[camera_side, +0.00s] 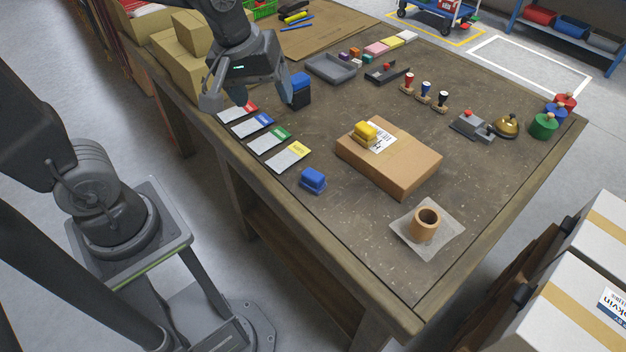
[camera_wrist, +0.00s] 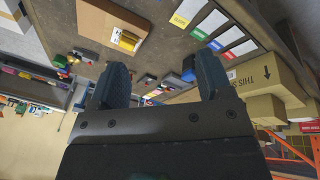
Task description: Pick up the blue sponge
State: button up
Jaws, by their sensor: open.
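A small blue block, which looks like the blue sponge (camera_side: 313,179), lies on the table near its front edge, right of the yellow-marked card. I cannot make it out in the wrist view. My gripper (camera_side: 247,97) is open and empty, at the left end of the table above the row of cards, well apart from the blue block. Another blue item (camera_side: 299,80) sits on a dark block just right of my gripper; it also shows in the wrist view (camera_wrist: 188,68). The wrist view shows my two fingers spread with nothing between them.
A cardboard box (camera_side: 400,170) with a yellow block (camera_side: 366,131) on top stands right of the blue block. Colour-marked cards (camera_side: 265,138) lie along the front edge. A brown cup (camera_side: 425,224) stands on a pale sheet at right. Stacked cartons (camera_side: 180,70) stand behind my gripper.

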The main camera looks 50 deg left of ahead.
jog(key=w+f+n+g, duration=0.2)
jog(key=w+f+n, duration=0.5)
jog(key=n+g, duration=0.1)
jog(key=n, duration=0.4)
send_near(313, 174)
notch_tip(313, 174, down, 12)
jog(key=shift+w, duration=0.15)
jog(key=shift+c, duration=0.4)
jog(key=c, duration=0.9)
